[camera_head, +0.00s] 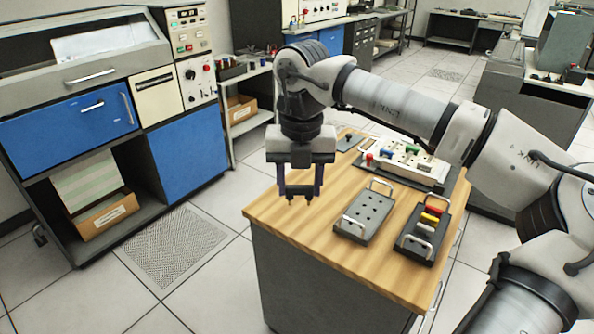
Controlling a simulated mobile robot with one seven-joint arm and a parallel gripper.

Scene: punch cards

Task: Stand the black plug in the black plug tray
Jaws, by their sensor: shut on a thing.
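My gripper (301,190) hangs pointing down over the left edge of the wooden worktop. Its jaws are shut on a small dark thing (299,191), which looks like the black plug. Two thin prongs point straight down from it, in the air and clear of any tray. A dark tray (376,207) with bare holes and pale handles lies to the right of the gripper. The frame does not show which is named the black plug tray.
A pale plug board (428,167) with red, blue and green plugs sits at the back of the worktop (310,240). A small dark plate (344,147) with a black piece is near it. The worktop's front left is bare. Blue cabinets (185,150) stand at left.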

